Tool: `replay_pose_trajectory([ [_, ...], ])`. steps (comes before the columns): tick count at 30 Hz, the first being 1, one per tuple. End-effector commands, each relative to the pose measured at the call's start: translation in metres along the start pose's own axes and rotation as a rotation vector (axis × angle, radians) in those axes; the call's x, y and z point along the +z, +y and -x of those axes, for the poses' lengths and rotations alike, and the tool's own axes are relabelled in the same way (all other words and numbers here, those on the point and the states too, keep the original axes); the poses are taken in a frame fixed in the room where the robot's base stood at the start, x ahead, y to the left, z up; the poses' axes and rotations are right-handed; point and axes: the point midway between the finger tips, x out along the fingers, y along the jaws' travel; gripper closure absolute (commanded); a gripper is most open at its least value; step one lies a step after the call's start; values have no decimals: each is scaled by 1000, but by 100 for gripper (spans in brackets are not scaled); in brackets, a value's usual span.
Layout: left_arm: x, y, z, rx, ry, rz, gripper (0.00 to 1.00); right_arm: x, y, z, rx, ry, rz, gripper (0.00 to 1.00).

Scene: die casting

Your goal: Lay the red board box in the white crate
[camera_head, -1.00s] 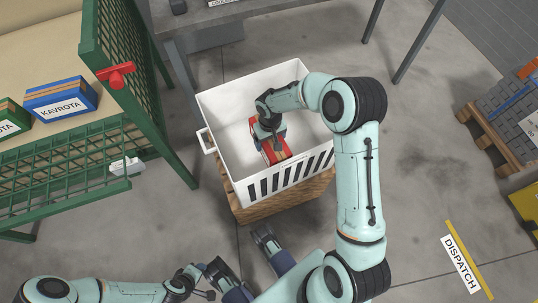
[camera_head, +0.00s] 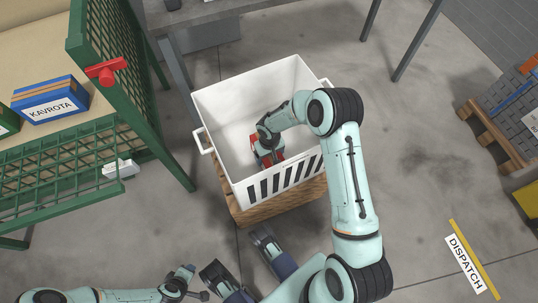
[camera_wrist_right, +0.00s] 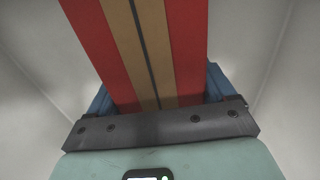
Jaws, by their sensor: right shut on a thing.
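The red board box (camera_head: 277,156), red with tan bands and a dark centre line, is inside the white crate (camera_head: 215,101). My right gripper (camera_head: 266,150) reaches down into the crate and is shut on the box. In the right wrist view the box (camera_wrist_right: 188,45) runs away from the jaws, between the blue fingers (camera_wrist_right: 160,92). Pale crate walls show on both sides. Whether the box touches the crate floor is hidden. My left gripper (camera_head: 190,283) is at the bottom edge, away from the crate, and its jaws are unclear.
The crate stands on a wooden base (camera_head: 283,203). A green mesh cage (camera_head: 100,115) with a red latch (camera_head: 106,71) and a blue KAVROTA box (camera_head: 50,99) is at left. A grey table (camera_head: 215,12) stands behind. A loaded pallet (camera_head: 492,137) is at right; the floor between is clear.

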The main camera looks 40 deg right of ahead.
Motion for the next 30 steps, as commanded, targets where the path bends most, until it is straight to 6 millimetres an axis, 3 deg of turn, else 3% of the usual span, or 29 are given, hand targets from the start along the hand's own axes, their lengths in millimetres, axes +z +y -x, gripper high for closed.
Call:
replay_pose_trajectory([
  [10, 4, -3, -2, -5, -13, 2, 57, -1, 0, -1, 0, 3, 0, 84],
  [11, 5, -3, -2, -6, -15, 3, 57, 0, 0, -2, 0, 0, 0, 14],
  [12, 4, -3, -2, -5, -14, 3, 57, 0, 0, -1, 0, 0, 0, 1],
  [22, 0, 0, 2, 0, -1, 0, 57, 0, 0, 3, 0, 0, 0, 0],
  [30, 10, 10, 20, 12, -29, -8, 57, -1, 0, 56, 1, 5, 0, 0],
])
